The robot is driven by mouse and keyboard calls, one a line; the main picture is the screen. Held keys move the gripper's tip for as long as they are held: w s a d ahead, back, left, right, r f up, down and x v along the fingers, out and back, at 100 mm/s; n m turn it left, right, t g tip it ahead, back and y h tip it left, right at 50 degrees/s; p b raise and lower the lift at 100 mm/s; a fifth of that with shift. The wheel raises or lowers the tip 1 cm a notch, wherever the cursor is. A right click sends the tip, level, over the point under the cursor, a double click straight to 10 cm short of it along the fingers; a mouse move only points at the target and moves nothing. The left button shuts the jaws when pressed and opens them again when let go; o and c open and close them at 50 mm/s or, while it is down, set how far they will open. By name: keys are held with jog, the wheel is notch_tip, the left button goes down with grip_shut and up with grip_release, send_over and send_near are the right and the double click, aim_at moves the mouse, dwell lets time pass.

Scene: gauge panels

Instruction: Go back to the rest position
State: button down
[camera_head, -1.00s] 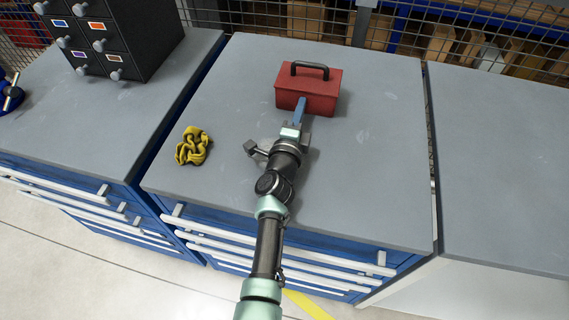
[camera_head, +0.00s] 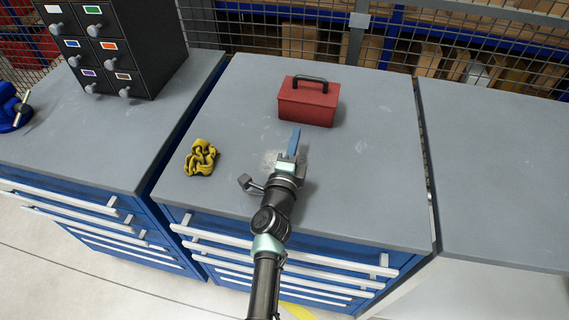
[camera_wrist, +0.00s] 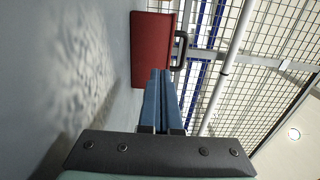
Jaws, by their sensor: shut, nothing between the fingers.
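My gripper (camera_head: 294,142) is above the grey top of the middle workbench (camera_head: 370,160), with its blue fingers shut and nothing between them. In the wrist view the two blue fingers (camera_wrist: 161,98) lie side by side and point toward a red toolbox. The red toolbox (camera_head: 308,106) stands upright on the bench beyond the fingertips, with its dark handle on top. In the head view there is a gap between the fingertips and the toolbox. The toolbox also shows in the wrist view (camera_wrist: 152,50).
A crumpled yellow cloth-like item (camera_head: 201,158) lies on the bench, left of my arm. A black drawer cabinet (camera_head: 120,45) stands on the left bench, near a blue vise-like object (camera_head: 14,108). Wire mesh (camera_head: 240,30) rises behind. The bench top on the right (camera_head: 500,150) is clear.

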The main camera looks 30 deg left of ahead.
jog(key=shift+f+p+v, duration=0.15)
jog(key=shift+p+v, duration=0.25)
jog(key=shift+v, duration=1.15)
jog(key=shift+f+p+v, duration=0.1)
jog(key=shift+p+v, duration=0.3)
jog(key=shift+v, duration=1.15)
jog(key=shift+d, duration=0.15)
